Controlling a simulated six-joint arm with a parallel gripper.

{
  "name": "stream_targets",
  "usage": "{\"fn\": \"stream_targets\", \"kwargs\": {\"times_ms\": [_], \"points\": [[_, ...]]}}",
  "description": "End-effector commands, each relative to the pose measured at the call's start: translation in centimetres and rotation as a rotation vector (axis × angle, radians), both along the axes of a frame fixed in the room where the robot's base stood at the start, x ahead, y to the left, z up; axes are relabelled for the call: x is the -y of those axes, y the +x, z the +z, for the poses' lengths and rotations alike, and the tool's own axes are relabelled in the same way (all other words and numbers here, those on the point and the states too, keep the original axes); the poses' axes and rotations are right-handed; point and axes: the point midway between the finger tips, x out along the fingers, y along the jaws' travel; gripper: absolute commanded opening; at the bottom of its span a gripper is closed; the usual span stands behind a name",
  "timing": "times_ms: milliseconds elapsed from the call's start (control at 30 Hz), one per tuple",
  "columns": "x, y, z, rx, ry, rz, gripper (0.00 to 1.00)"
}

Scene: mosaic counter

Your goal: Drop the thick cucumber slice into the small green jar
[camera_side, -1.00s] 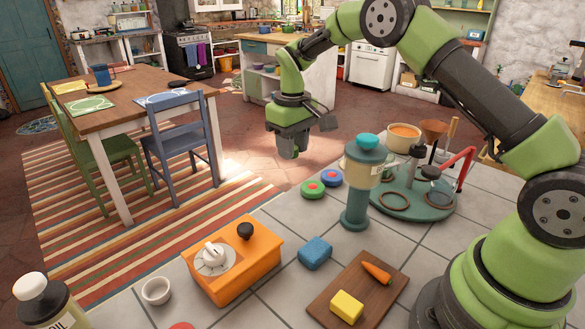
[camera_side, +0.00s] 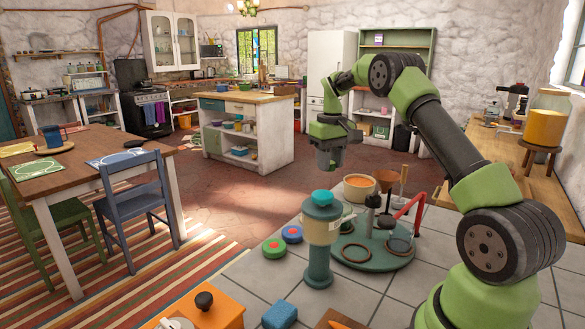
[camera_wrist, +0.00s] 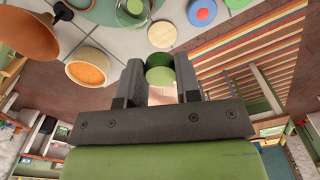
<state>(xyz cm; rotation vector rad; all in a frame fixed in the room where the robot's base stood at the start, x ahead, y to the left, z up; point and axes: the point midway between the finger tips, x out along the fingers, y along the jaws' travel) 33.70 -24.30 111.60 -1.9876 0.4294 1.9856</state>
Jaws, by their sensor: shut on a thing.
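My gripper (camera_side: 327,167) hangs in the air above and behind a teal stand in the side view. In the wrist view my gripper (camera_wrist: 160,72) is shut on the thick cucumber slice (camera_wrist: 159,75), a short green cylinder with a paler end, held between the fingertips. I cannot make out the slice in the side view. A small greenish glass jar (camera_wrist: 131,14) shows at the top of the wrist view, cut by the frame edge, beyond the fingertips. The slice is apart from the jar. In the side view the stand seems to hide most of the jar.
The teal stand (camera_side: 319,262) with a cream band rises before a round teal tray (camera_side: 372,259). A pot of orange contents (camera_side: 357,187) and a brown funnel (camera_side: 387,180) stand behind. A pale wooden disc (camera_wrist: 162,36) lies near the jar. Two coloured discs (camera_side: 273,248) lie left.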

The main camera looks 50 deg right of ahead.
Motion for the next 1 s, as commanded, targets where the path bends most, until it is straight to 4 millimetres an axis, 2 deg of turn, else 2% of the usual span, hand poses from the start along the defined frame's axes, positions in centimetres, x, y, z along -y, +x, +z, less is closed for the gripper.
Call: {"fn": "stream_targets", "kwargs": {"times_ms": [33, 200, 500, 1000], "points": [[1.1, -0.8, 0.0, 0.0, 0.0, -0.029, 0.09], [3.7, -2.9, 0.0, 0.001, 0.0, -0.095, 0.09], [3.5, -2.8, -4.3, -0.003, 0.004, -0.09, 0.09], [3.5, -2.7, -8.1, 0.0, 0.002, -0.089, 0.09]]}}
